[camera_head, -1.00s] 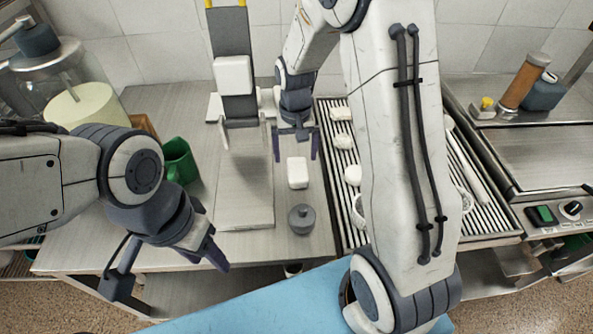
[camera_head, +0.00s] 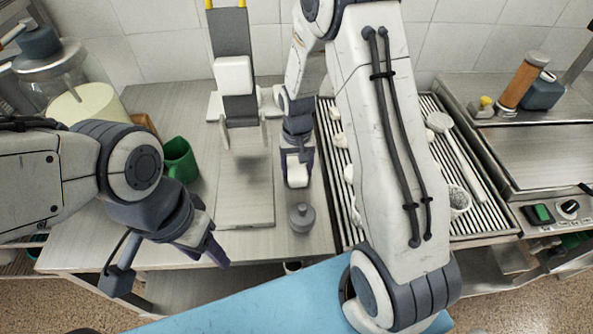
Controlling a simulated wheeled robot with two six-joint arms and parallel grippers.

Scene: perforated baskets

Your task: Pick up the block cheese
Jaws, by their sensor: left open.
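The block cheese (camera_head: 298,176), a small white block, stands on the steel table right of the metal board. My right gripper (camera_head: 297,168) is over it from the back, with one finger on each side of the block. The block's upper part is partly hidden by the gripper. I cannot tell whether the fingers touch it or leave a gap. My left gripper (camera_head: 216,256) is open and empty near the table's front edge at the left.
A grey weight-like knob (camera_head: 302,217) stands just in front of the block. A slicer-like stand (camera_head: 240,190) is at the left of it. A green mug (camera_head: 181,160) sits further left. A slatted rack (camera_head: 345,215) with white pieces and a ladle (camera_head: 440,122) lies to the right.

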